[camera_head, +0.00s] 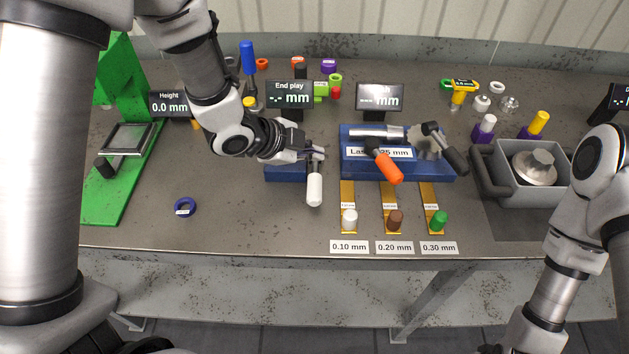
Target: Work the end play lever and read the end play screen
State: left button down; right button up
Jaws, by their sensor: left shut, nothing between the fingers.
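The end play screen (289,94) stands at the back middle and reads "End play" with dashes and "mm", no number. Below it is a blue block (284,172), partly hidden by my left arm. A lever with a white handle (314,190) rises at the block's right side, its handle pointing toward the front. My left gripper (316,153) is shut and empty, just above the white handle's upper end. I cannot tell whether its fingers touch the lever. My right arm shows at the right, but its gripper is out of the picture.
A blue fixture (435,168) with an orange-handled lever (383,163) and a black-handled one is close on the right. Shims with coloured knobs lie in front. A grey bin (499,176) stands at right, a green height stand (113,200) at left. The front-left table holds only a blue ring (185,207).

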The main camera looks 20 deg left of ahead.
aim_at(311, 176)
pick_arm(q)
jog(key=f, duration=0.1)
jog(key=f+b, duration=0.1)
jog(key=f, duration=0.1)
jog(key=shift+w+f, duration=0.1)
jog(key=shift+w, duration=0.2)
jog(key=shift+s, duration=0.2)
pick_arm(e)
notch_tip(311, 176, down, 2)
jog(key=shift+w+f, duration=0.1)
jog(key=shift+f, duration=0.15)
pick_arm(q)
jog(key=shift+w, duration=0.1)
jog(key=shift+b, duration=0.3)
pick_arm(e)
jog(key=shift+f, duration=0.15)
pick_arm(q)
jog(key=shift+f, duration=0.35)
pick_arm(e)
jog(key=shift+f, duration=0.25)
pick_arm(q)
jog(key=shift+f+b, duration=1.45)
pick_arm(e)
jog(key=shift+f, duration=1.15)
pick_arm(q)
jog(key=shift+s+f, duration=0.2)
jog(key=shift+f, duration=0.2)
pick_arm(e)
jog(key=shift+f, duration=0.25)
